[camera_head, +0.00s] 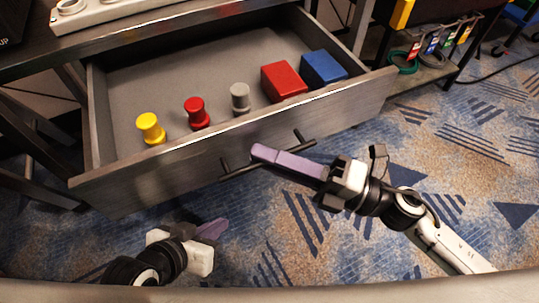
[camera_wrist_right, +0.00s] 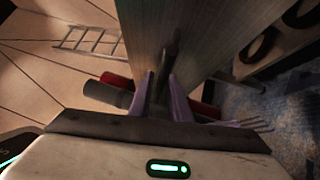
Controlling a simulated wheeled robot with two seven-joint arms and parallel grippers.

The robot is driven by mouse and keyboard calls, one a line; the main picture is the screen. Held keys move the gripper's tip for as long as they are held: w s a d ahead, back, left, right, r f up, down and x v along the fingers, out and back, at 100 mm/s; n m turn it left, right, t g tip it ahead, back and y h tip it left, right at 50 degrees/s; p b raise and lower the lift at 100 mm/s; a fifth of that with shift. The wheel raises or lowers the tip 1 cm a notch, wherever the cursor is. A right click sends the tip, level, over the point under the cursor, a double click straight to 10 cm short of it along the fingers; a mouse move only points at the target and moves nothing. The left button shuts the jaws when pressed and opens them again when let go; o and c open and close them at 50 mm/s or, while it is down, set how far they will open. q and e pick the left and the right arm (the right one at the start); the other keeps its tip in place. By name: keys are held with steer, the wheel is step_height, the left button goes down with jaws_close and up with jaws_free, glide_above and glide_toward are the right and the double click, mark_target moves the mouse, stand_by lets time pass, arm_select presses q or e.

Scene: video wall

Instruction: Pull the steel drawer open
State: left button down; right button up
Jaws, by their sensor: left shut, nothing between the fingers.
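The steel drawer (camera_head: 330,112) is pulled out from under the table, and its inside shows. Its dark bar handle (camera_head: 240,168) runs across the front panel. My right gripper (camera_head: 262,152) is at the middle of the handle, and its purple fingers cover part of it. In the right wrist view the fingers stand on both sides of the dark handle (camera_wrist_right: 171,50) and look closed on it. My left gripper (camera_head: 214,229) is low in the head view, below the drawer front, shut and empty, apart from the handle.
In the drawer are a yellow piece (camera_head: 151,129), a red piece (camera_head: 196,112), a grey piece (camera_head: 240,98), a red box (camera_head: 283,82) and a blue box (camera_head: 323,69). A shelf with coloured tags (camera_head: 433,42) stands at the right. The carpet (camera_head: 470,150) is clear.

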steer(key=v, duration=1)
steer(key=shift+d+p, duration=0.15)
steer(key=shift+p, duration=0.15)
steer(key=w+d+r+m+t+h+p, duration=0.2)
steer(key=w+d+r+m+t+h, duration=0.15)
steer(key=w+m+t, duration=0.3)
steer(key=w+f+m+h, duration=0.1)
steer(key=f+m+h, duration=0.1)
steer(key=m, duration=0.2)
steer(key=d+f+m+t+h, duration=0.1)
steer(key=f+m+h, duration=0.1)
steer(key=m+h, duration=0.1)
steer(key=w+d+f+m+t+h+b, duration=0.1)
steer(key=f+m+h, duration=0.1)
steer(key=m, duration=0.4)
steer(key=shift+w+d+f+h, duration=0.2)
steer(key=shift+w+f+h, duration=0.15)
steer(key=shift+f, duration=0.1)
steer(key=s+a+f+m+g+h+b, duration=0.1)
steer(key=s+a+f+m+g+h, duration=0.2)
steer(key=s+f+m+g, duration=0.5)
steer(key=s+a+f+m, duration=0.1)
steer(key=s+f+m, duration=0.2)
steer(key=f, duration=0.2)
steer(key=shift+a+f, duration=0.2)
steer(key=shift+a, duration=0.2)
